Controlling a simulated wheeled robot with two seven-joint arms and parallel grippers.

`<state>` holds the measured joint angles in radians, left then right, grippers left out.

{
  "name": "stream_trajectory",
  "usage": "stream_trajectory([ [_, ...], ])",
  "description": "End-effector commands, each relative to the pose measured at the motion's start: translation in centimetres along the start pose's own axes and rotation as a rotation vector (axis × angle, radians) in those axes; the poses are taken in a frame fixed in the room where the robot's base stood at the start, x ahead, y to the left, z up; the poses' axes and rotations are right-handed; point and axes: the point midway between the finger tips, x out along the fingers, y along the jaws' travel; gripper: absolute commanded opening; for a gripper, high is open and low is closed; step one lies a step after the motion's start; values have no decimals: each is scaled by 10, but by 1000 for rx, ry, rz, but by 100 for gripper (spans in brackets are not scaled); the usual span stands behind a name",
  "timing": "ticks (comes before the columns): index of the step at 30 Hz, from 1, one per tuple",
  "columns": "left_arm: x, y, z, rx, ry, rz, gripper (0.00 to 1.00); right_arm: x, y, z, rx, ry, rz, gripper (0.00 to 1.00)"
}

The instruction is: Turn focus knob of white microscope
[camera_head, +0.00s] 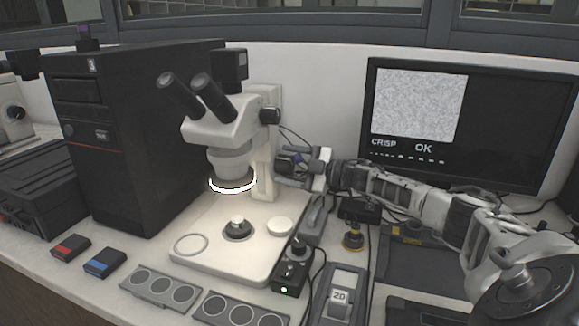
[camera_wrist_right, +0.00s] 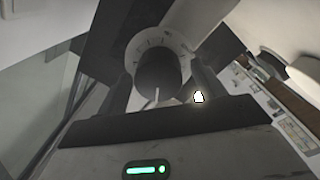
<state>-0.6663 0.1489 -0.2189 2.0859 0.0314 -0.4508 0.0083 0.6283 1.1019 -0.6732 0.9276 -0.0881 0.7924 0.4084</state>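The white microscope (camera_head: 222,128) stands on its pale base with its ring light lit. In the right wrist view its black knob (camera_wrist_right: 160,72), with a pale marked dial behind it, sits between my right gripper's two fingers. The fingers stand on either side of the knob, and a narrow gap seems to show beside it, so the gripper looks open around it. In the head view my right gripper (camera_head: 284,172) is at the right side of the microscope's column and hides that knob. My left gripper is not in view.
A monitor (camera_head: 510,130) at the back right reads "CRISP" and "OK". A black tower (camera_head: 130,130) stands left of the microscope. A small control box (camera_head: 290,268), a grey unit marked 20 (camera_head: 340,295) and sample trays (camera_head: 160,288) crowd the front.

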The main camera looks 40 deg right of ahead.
Motion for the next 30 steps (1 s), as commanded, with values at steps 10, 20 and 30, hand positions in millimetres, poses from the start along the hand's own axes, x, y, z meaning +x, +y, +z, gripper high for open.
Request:
stream_trajectory([
  [10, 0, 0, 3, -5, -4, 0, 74, -6, -1, 1, 2, -2, -1, 68],
  [20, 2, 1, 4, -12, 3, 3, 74, -59, -2, 2, 0, -5, -7, 68],
  [30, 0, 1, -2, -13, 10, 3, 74, -111, -1, 0, 1, -5, -7, 68],
])
